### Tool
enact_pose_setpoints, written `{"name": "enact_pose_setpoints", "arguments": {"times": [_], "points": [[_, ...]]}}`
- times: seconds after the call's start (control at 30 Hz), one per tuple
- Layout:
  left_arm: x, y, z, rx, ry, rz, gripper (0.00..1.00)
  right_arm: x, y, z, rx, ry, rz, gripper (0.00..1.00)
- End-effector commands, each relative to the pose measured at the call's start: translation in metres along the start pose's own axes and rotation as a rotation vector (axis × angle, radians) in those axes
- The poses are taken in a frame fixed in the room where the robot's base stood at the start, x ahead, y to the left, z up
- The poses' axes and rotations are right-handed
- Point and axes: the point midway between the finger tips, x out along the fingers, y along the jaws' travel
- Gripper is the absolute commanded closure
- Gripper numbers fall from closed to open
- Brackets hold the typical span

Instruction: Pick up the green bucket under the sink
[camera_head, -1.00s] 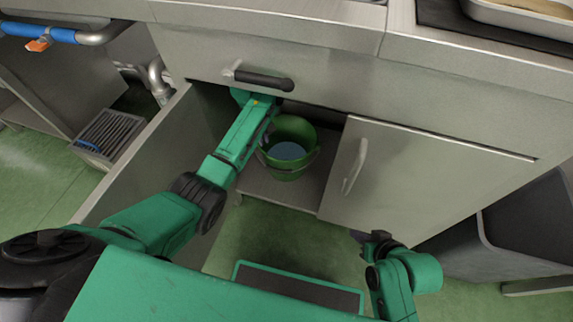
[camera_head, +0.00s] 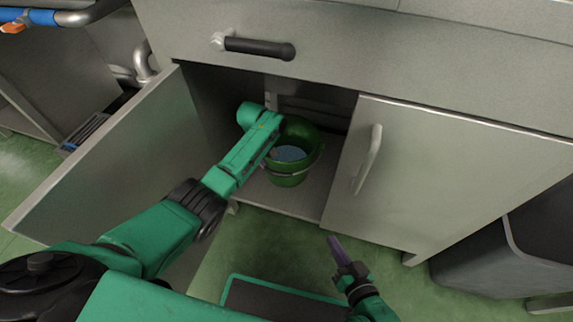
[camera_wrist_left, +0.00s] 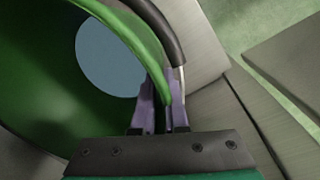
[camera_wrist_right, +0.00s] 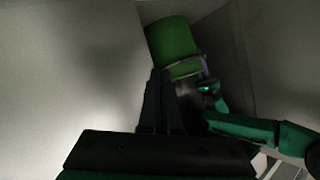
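The green bucket (camera_head: 290,177) stands upright on the cabinet floor under the sink, its inside showing a blue-grey round area. My left arm reaches into the cabinet; its gripper is mostly hidden in the head view. In the left wrist view the left gripper (camera_wrist_left: 163,100) has its purple fingers close together on both sides of the bucket's rim (camera_wrist_left: 140,32), beside the handle's dark grip (camera_wrist_left: 163,28). The right wrist view also shows the bucket (camera_wrist_right: 172,42), with my left arm beside it. My right gripper (camera_head: 334,243) is shut and empty, low in front of the right door.
The left cabinet door (camera_head: 110,165) stands open beside my left arm. The right door (camera_head: 440,175) with its handle (camera_head: 368,160) looks closed. A dark drawer handle (camera_head: 258,48) juts out above the opening. A dark grey bin (camera_head: 500,265) stands at right.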

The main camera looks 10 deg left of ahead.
Motion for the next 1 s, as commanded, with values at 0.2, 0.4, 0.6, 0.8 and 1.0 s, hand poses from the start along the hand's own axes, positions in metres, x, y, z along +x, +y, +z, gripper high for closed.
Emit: {"name": "enact_pose_setpoints", "arguments": {"times": [0.2, 0.4, 0.6, 0.8, 1.0], "points": [[-0.0012, 0.0001, 0.0002, 0.0, 0.0, 0.0, 1.0, -0.0003, -0.0004, -0.0012, 0.0, -0.001, 0.0, 1.0], [-0.0011, 0.0, 0.0003, 0.0, -0.001, 0.0, 1.0, -0.0003, -0.0005, -0.0011, 0.0, -0.001, 0.0, 1.0], [-0.001, -0.0001, 0.0004, 0.0, -0.001, -0.001, 1.0, -0.0003, -0.0007, -0.0011, 0.0, -0.002, 0.0, 1.0], [-0.0009, -0.0002, 0.0005, 0.0, -0.002, -0.001, 1.0, -0.0003, -0.0007, -0.0012, 0.0, -0.002, 0.0, 1.0], [-0.0008, -0.0003, 0.0006, 0.0, -0.002, -0.001, 1.0, -0.0003, -0.0006, -0.0013, 0.0, -0.001, 0.0, 1.0]]}}
